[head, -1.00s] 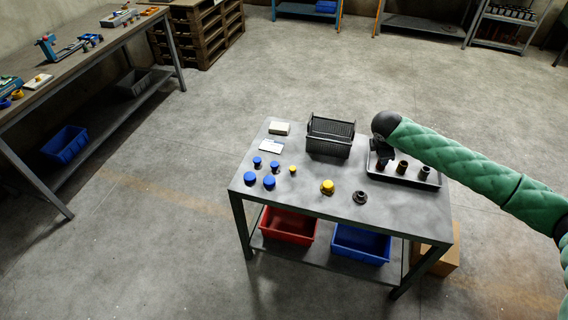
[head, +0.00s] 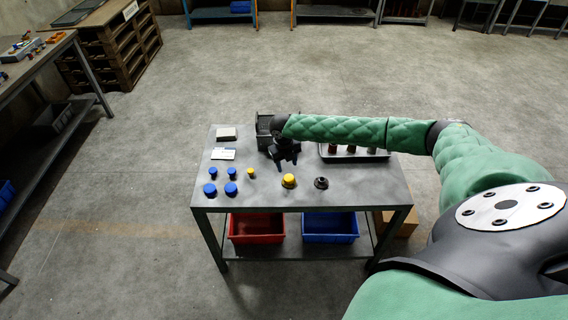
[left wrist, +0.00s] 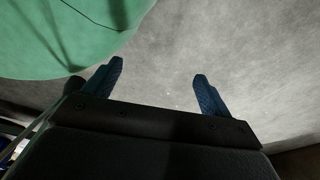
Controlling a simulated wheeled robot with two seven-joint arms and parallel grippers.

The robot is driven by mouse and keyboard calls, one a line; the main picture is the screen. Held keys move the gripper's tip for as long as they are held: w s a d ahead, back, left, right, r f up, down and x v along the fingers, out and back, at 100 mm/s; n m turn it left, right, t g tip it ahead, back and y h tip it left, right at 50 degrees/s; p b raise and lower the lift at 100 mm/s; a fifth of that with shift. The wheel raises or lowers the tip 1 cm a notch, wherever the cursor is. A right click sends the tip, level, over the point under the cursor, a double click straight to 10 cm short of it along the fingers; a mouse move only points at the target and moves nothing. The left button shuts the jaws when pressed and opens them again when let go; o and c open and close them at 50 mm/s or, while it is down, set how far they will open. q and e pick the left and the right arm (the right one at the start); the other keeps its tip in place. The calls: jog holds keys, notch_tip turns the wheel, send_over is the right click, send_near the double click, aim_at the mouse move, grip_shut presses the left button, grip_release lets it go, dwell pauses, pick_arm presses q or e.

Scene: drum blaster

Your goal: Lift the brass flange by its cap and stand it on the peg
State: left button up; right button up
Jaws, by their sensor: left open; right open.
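A yellow round cap (head: 289,179) sits toward the front of the grey table, with a brass-coloured rim showing under it; this looks like the capped flange. A smaller yellow cap (head: 250,171) stands to its left. A dark ring-shaped piece (head: 321,183) is just right of the larger yellow cap; I cannot tell whether it holds the peg. My right gripper (head: 285,163) points down, open and empty, behind and above the larger yellow cap and apart from it. My left gripper (left wrist: 160,83) is open and empty over bare floor in the left wrist view.
Several blue caps (head: 231,188) stand at the table's left. A black basket (head: 263,128) is partly hidden behind my right gripper. A tray (head: 375,156) of dark fittings lies at the back right. Red (head: 257,237) and blue bins (head: 330,238) sit on the shelf below.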

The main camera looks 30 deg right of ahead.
aim_at(289, 177)
jog(key=shift+a+n, duration=0.1)
jog(key=shift+n, duration=0.2)
jog(key=shift+f+b, duration=0.45)
jog(key=shift+f, duration=0.1)
jog(key=shift+d+f+b, duration=0.2)
jog(key=shift+f+b, duration=0.35)
jog(key=shift+f, duration=0.1)
jog(key=shift+f+b, duration=0.35)
jog(key=shift+f, duration=0.15)
notch_tip(289, 177, down, 2)
jog(key=shift+d+f+b, duration=0.15)
jog(key=shift+f+b, duration=0.05)
jog(key=shift+b, duration=0.8)
jog(key=shift+d+f+b, duration=0.1)
jog(key=shift+f+b, duration=0.35)
jog(key=shift+f, duration=0.2)
pick_arm(q)
jog(key=w+d+r, duration=0.4)
jog(key=w+r, duration=0.3)
jog(key=w, duration=0.2)
jog(key=shift+r+b, duration=0.3)
jog(key=shift+r, duration=0.1)
pick_arm(e)
jog(key=shift+f, duration=0.4)
pick_arm(q)
jog(key=shift+w+d, duration=0.1)
pick_arm(e)
jog(key=shift+c, duration=0.4)
